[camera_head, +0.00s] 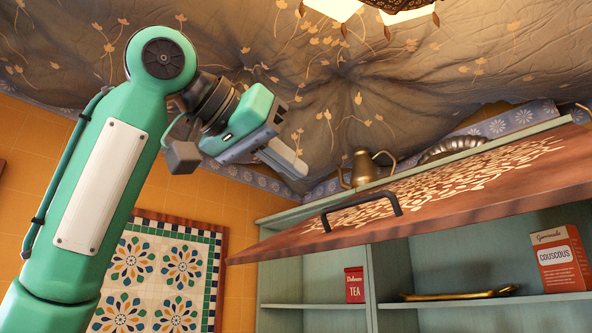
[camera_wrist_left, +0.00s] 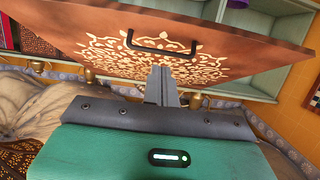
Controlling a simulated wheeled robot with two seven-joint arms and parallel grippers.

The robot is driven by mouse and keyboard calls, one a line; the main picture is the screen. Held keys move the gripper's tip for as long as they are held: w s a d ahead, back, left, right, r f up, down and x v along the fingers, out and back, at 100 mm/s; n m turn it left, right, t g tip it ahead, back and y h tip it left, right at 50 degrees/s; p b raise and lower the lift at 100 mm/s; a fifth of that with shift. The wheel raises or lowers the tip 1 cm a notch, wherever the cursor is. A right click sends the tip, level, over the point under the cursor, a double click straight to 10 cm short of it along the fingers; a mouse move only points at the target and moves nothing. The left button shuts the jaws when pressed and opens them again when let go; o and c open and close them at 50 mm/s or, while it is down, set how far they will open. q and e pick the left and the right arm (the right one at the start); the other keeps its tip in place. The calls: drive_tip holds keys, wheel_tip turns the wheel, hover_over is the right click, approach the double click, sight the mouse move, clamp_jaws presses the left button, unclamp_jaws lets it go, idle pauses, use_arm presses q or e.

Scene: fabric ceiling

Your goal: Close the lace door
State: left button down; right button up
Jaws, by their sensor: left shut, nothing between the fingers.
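The lace door (camera_head: 460,192) is a reddish-brown wooden panel with a cream lace pattern. It is swung up and stands out from the top of the pale green cabinet (camera_head: 370,262), whose shelves are open to view. A black bar handle (camera_head: 362,210) is on its face; door (camera_wrist_left: 75,35) and handle (camera_wrist_left: 160,47) also show in the left wrist view. My left gripper (camera_head: 288,162) is shut and empty, left of the door and above its left corner. My right gripper is not in view.
A tea tin (camera_head: 354,285), a brass-coloured item (camera_head: 460,294) and a couscous box (camera_head: 560,262) sit inside the cabinet. A brass pot (camera_head: 366,168) stands on top behind the door. Draped ceiling fabric (camera_head: 340,90) hangs close above my left gripper.

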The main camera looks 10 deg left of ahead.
use_arm(q)
drive_tip(key=p, duration=0.4)
approach(353, 232)
drive_tip(key=w+d+r, duration=0.2)
drive_tip(key=w+r, duration=0.1)
drive_tip(key=f, duration=0.1)
drive_tip(key=w+d+f+p, duration=0.1)
drive_tip(key=f, duration=0.1)
drive_tip(key=w+f, duration=0.1)
drive_tip(key=shift+d+f+p, duration=0.15)
drive_tip(key=shift+f+p, duration=0.05)
drive_tip(key=shift+p, duration=0.1)
drive_tip(key=shift+d, duration=0.1)
drive_tip(key=shift+f, duration=0.1)
